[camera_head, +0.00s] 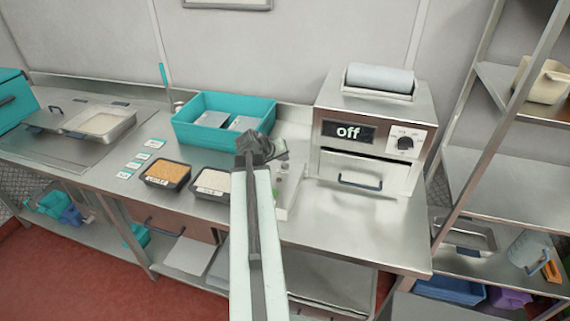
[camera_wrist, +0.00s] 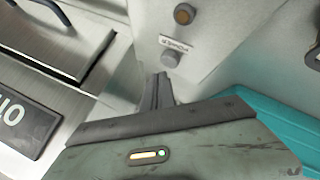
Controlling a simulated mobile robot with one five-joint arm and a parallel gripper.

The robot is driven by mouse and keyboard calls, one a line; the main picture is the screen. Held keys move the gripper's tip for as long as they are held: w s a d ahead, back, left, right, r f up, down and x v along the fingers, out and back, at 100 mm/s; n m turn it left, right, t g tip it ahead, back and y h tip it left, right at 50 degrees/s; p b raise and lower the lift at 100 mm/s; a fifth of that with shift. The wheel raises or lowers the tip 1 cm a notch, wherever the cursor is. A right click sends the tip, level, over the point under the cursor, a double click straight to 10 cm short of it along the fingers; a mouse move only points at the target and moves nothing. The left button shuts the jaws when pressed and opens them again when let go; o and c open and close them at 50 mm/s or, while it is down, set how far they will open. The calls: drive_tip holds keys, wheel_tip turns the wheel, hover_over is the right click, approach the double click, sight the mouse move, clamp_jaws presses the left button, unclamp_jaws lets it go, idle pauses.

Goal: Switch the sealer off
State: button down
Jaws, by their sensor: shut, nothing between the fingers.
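The sealer (camera_head: 365,165) is a steel box with a film roll on top, at the right of the counter. Its display (camera_head: 348,132) reads "off". A black dial (camera_head: 405,143) sits on a white plate right of the display. In the wrist view part of the display (camera_wrist: 20,115) shows upside down at the left edge, cut off. My gripper (camera_head: 262,148) is left of the sealer, over the counter and apart from the dial. In the wrist view its fingers (camera_wrist: 158,90) are shut and empty, near a pale box (camera_wrist: 200,45) with an amber button and a grey button.
The pale box (camera_head: 286,190) stands on the counter, partly hidden by my arm. A teal tub (camera_head: 180,127) and two small food trays (camera_head: 165,174) are to the left. A steel shelf rack (camera_head: 500,165) stands right of the sealer. The counter front below the sealer is clear.

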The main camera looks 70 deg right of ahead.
sight(283, 166)
wheel_tip(283, 166, up, 5)
drive_tip(key=p, duration=0.5)
drive_tip(key=shift+r, duration=0.15)
drive_tip(key=shift+w, duration=0.1)
